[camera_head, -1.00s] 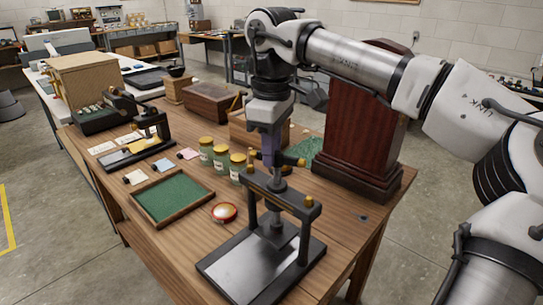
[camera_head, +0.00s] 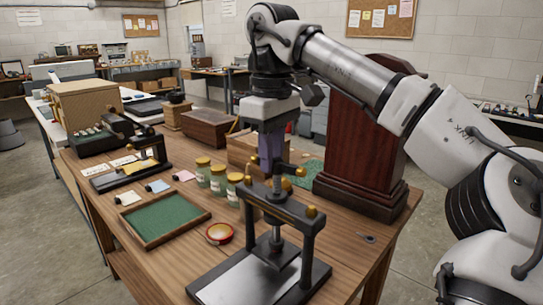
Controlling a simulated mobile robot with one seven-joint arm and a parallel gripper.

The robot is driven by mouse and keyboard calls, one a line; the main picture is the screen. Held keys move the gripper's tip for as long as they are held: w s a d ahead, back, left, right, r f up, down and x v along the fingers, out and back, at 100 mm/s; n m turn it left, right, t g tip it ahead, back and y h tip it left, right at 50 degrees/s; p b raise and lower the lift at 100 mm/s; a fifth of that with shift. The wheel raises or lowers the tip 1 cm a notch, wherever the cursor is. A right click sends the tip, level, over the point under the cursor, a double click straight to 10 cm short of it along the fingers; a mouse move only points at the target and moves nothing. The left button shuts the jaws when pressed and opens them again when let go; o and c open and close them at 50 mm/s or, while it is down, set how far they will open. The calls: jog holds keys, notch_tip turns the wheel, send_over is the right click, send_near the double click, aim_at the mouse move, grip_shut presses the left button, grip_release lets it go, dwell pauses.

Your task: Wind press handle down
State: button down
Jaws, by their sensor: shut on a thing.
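The press (camera_head: 307,245) is a black frame with a crossbar, brass knobs on its two posts and a shiny metal base plate. It stands at the table's near end. A vertical screw (camera_head: 276,186) runs through the crossbar down to a dark platen, which is apart from the base plate. The press handle (camera_head: 288,168) is a dark bar with brass-coloured ends, on top of the screw. My gripper (camera_head: 270,158) points straight down from above and is shut on the handle. Its fingers partly hide the handle's middle.
A tall dark red wooden case (camera_head: 358,150) stands close right of my gripper. Green-filled jars (camera_head: 218,180), a green-lined tray (camera_head: 165,218) and a round red-rimmed dish (camera_head: 219,233) lie left of the press. Wooden boxes (camera_head: 208,128) stand behind.

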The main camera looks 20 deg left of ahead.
jog(key=shift+d, duration=0.1)
jog(key=c, duration=1.3)
grip_release()
jog(key=shift+o, duration=0.2)
jog(key=shift+r, duration=0.1)
notch_tip(320, 180, up, 14)
jog(key=p, duration=1.2)
jog(key=shift+f, duration=0.2)
